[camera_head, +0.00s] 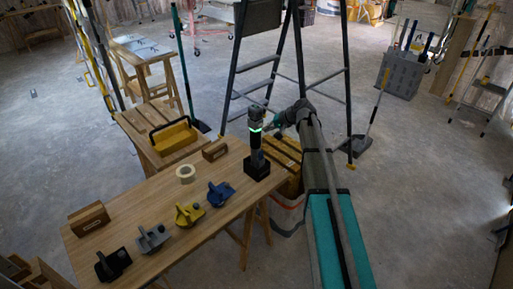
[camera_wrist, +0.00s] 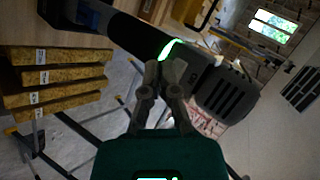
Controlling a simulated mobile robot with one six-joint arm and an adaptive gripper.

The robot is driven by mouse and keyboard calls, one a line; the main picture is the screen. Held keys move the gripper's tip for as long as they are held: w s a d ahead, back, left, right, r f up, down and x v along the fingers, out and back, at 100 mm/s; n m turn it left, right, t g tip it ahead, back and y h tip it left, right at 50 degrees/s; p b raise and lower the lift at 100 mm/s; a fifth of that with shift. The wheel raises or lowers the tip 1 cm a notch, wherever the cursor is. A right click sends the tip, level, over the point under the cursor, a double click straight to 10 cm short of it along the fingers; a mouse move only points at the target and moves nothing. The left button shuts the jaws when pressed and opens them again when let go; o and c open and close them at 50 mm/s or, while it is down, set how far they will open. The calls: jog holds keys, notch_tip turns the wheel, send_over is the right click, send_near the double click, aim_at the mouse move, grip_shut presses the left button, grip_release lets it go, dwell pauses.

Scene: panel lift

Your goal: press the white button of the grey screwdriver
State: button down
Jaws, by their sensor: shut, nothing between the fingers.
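The grey screwdriver (camera_head: 256,134) stands upright in a black base (camera_head: 257,168) at the right end of the wooden table. A green-lit band rings its body. In the wrist view the screwdriver (camera_wrist: 208,75) lies slanted across the picture, its band (camera_wrist: 171,48) glowing green-white and its vented end (camera_wrist: 228,96) at the right. My gripper (camera_head: 274,127) is beside its upper part, on the right. In the wrist view my gripper (camera_wrist: 162,70) is shut and empty, its fingertips over or against the body just below the band; contact cannot be told. I cannot make out the white button.
The table (camera_head: 150,193) also holds a blue tool (camera_head: 221,193), a yellow tool (camera_head: 189,214), a grey tool (camera_head: 152,238), a black tool (camera_head: 112,264), a tape roll (camera_head: 186,173) and wooden blocks (camera_head: 89,218). A stepladder (camera_head: 292,60) stands behind.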

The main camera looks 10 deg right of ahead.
jog(key=shift+w+a, duration=0.35)
jog(key=shift+w, duration=0.1)
dwell(0.9)
jog(key=shift+s+d, duration=0.3)
jog(key=shift+s, duration=0.15)
dwell(0.4)
jog(key=shift+s+d, duration=0.9)
jog(key=shift+s, duration=0.3)
jog(key=shift+s+d, duration=0.85)
jog(key=shift+s, duration=0.35)
jog(key=s+a+f+n+g+h, duration=0.1)
jog(key=s+f+g+h, duration=0.1)
jog(key=s, duration=1.1)
jog(key=s+a+f+n+g+h, duration=0.1)
jog(key=s+h, duration=0.5)
jog(key=s, duration=0.8)
notch_tip(320, 180, down, 4)
jog(key=shift+r+n+g, duration=0.25)
jog(key=shift+n+g, duration=0.55)
jog(key=shift+g, duration=0.2)
